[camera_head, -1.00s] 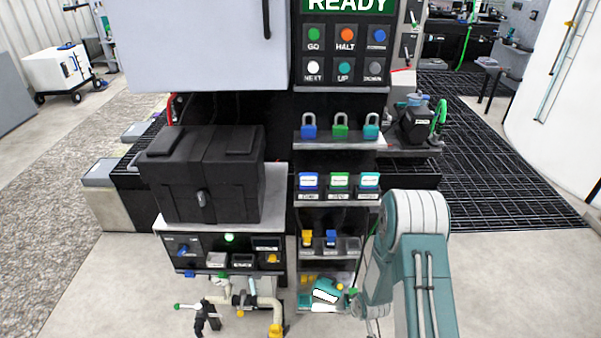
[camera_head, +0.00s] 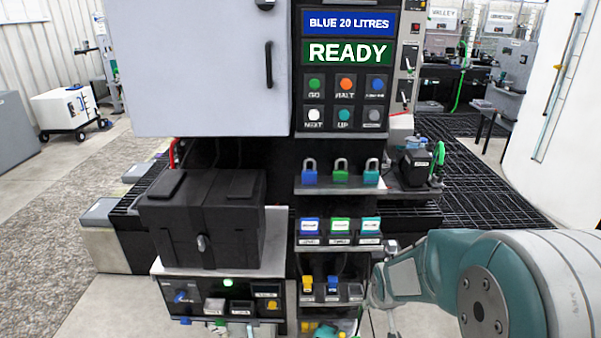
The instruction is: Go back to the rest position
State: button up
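My teal and grey arm reaches in from the right edge and bends leftward, in front of the right end of the shelves. Its far end, with my gripper (camera_head: 381,287), is small and partly hidden behind the arm's own grey link. I cannot make out the fingers or whether anything is between them. It appears beside the lower shelf (camera_head: 330,297) with yellow and blue pieces; whether they touch is unclear.
A panel screen (camera_head: 348,52) reads "BLUE 20 LITRES" and "READY" above several buttons. Three padlocks (camera_head: 340,172) stand on a shelf below. A black case (camera_head: 205,220) sits on the left stand. Pipes and black grating lie behind; concrete floor is open at lower left.

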jog(key=s+a+r+m, duration=0.1)
jog(key=s+a+r, duration=0.1)
jog(key=s+r, duration=1.6)
jog(key=s, duration=0.4)
jog(key=shift+s+a+m+y, duration=0.15)
jog(key=shift+m+y, duration=0.15)
jog(key=shift+r, duration=0.1)
